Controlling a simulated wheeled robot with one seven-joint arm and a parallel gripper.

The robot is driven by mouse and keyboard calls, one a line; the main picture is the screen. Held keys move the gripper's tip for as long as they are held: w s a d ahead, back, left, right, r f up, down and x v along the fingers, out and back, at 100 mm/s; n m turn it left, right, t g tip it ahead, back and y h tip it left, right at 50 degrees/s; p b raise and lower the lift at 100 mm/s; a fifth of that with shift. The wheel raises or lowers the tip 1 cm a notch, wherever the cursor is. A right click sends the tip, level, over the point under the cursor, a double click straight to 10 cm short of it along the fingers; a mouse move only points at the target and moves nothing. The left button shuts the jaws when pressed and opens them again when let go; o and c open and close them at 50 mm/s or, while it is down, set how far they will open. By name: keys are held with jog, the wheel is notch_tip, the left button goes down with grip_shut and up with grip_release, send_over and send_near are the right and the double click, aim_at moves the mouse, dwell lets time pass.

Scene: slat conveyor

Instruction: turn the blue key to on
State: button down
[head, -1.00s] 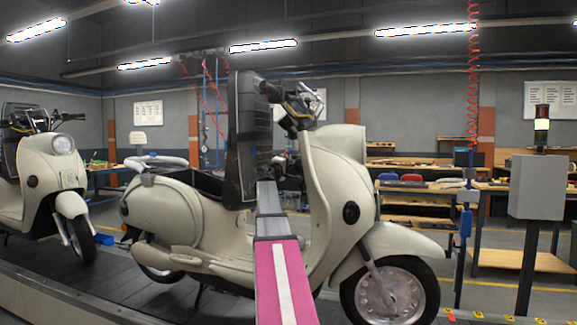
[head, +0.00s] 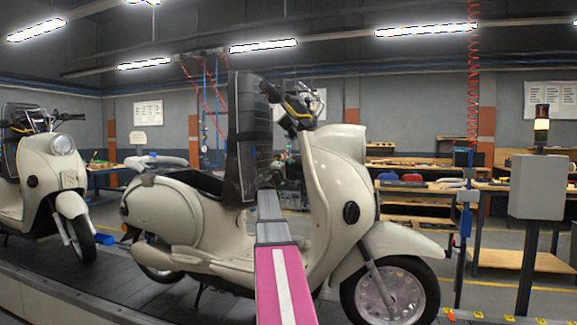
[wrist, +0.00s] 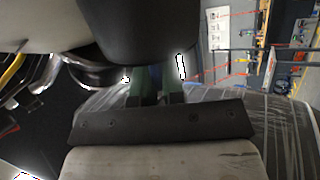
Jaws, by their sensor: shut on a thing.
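A cream scooter (head: 175,210) stands side-on, its front wheel to the right. My pink and grey arm reaches up to its steering column. In the wrist view, the green fingers of my gripper (wrist: 154,82) are close together under a large dark rounded part. A small dark blue patch, the blue key (wrist: 154,71), shows between the fingers, which are shut on it. Most of the key is hidden by the fingers and shadow, and its turn angle cannot be read. The gripper and key are hidden in the head view.
A dark plastic-wrapped panel (head: 242,140) stands close beside my arm, near the handlebar (head: 298,110). A second cream scooter (head: 50,165) is at left on the dark slat conveyor (head: 120,280). A grey control box (head: 537,187) on a post stands right; workbenches are behind.

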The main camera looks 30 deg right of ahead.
jog(key=shift+h, duration=0.3)
jog(key=shift+m+g+h, duration=0.3)
jog(key=shift+m+h, duration=0.3)
jog(key=shift+h, duration=0.2)
jog(key=shift+m+h, duration=0.5)
jog(key=shift+h, duration=0.1)
jog(key=c, duration=1.1)
grip_release()
jog(key=v, duration=1)
jog(key=shift+s+a+f, duration=0.1)
jog(key=shift+a+f, duration=0.05)
jog(key=shift+a, duration=0.2)
jog(key=shift+a+f, duration=0.1)
